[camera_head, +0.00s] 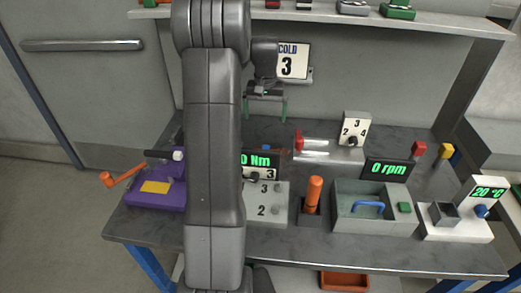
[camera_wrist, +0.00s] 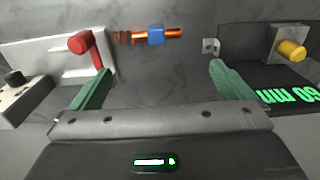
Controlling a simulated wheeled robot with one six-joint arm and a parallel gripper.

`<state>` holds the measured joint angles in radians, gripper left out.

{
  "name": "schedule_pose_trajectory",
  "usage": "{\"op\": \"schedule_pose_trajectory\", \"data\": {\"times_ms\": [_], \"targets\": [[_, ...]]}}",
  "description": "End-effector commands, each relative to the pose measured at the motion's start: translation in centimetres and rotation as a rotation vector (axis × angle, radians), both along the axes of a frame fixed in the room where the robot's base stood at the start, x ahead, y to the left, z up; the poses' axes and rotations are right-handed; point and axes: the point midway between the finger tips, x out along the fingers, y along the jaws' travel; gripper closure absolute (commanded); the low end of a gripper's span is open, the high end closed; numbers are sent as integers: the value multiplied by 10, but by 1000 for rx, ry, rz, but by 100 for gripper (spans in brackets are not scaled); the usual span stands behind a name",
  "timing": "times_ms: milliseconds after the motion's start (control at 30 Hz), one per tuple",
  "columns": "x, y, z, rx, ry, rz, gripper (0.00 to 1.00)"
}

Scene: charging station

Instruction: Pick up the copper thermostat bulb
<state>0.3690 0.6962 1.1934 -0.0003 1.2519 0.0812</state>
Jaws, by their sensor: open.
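The copper thermostat bulb (camera_wrist: 173,33) lies at the top middle of the wrist view. It is an orange-copper rod with a blue block around its middle and a coiled part at its left end. My gripper (camera_wrist: 162,84) is open, its two green fingers spread wide with nothing between them. The bulb shows beyond the fingertips, apart from them, and across the gap between them. In the head view my gripper (camera_head: 265,108) hangs above the back of the bench, below the COLD 3 sign.
A white fixture with a red handle (camera_wrist: 83,42) is left of the bulb in the wrist view. A yellow knob (camera_wrist: 291,51) and an upside-down green-lettered display (camera_wrist: 289,97) are at right. The bench (camera_head: 300,257) also holds a grey box (camera_head: 350,218) and a purple device (camera_head: 152,197).

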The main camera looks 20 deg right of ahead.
Motion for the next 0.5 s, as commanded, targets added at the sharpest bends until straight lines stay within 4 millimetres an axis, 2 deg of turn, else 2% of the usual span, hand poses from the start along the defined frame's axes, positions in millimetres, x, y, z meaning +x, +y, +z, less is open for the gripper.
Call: {"op": "schedule_pose_trajectory", "data": {"times_ms": [300, 500], "targets": [[-1, 0, -57, 2, 5, 0, 0], [-1, 0, -80, 1, 2, 0, 0]]}}
